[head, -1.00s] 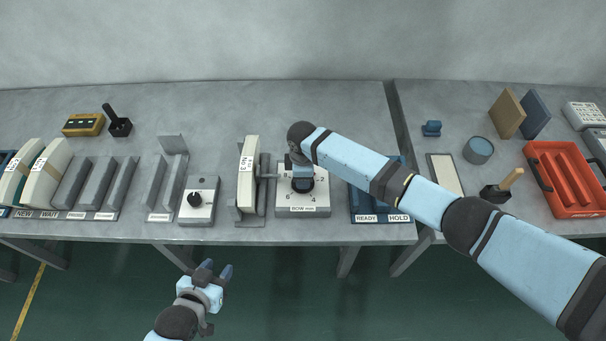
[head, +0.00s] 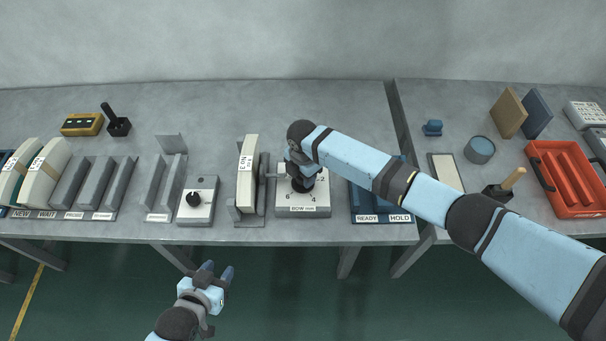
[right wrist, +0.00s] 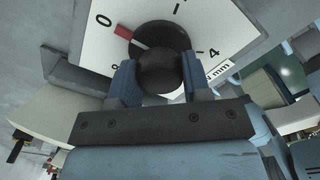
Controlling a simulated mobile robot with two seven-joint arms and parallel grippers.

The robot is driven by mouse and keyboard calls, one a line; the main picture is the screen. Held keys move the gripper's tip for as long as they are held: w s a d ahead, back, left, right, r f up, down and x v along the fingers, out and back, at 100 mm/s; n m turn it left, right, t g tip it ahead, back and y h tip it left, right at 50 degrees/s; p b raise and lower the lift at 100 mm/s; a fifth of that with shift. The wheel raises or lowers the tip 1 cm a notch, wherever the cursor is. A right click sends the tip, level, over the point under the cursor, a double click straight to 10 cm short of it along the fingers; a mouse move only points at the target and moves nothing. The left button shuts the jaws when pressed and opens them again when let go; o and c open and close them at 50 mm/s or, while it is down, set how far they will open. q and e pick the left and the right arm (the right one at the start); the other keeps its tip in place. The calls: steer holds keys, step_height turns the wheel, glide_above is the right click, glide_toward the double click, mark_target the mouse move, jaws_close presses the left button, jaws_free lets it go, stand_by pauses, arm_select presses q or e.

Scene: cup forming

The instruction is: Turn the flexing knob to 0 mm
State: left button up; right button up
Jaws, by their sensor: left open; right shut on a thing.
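The flexing knob (right wrist: 163,62) is black with a red-and-white pointer. It sits on a white dial plate (right wrist: 88,50) with printed numbers, and the pointer lines up at or very near the 0 mark in the right wrist view. In the head view the dial box (head: 318,205) is labelled "BOW mm", and my arm partly covers its top. My right gripper (right wrist: 160,80) is shut on the knob, one finger on each side; it also shows in the head view (head: 302,180). My left gripper (head: 217,271) is open and empty, in front of the table edge.
A cream form marked No 3 (head: 247,170) stands in a grey holder just left of the dial box. A smaller knob box (head: 203,213) is further left. A blue READY/HOLD rack (head: 366,207) is close on the right. The table behind is mostly clear.

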stand_by(0.4)
steer(key=o, duration=0.9)
steer(key=shift+o, duration=0.2)
step_height(320, 180, up, 14)
steer(key=b, duration=0.1)
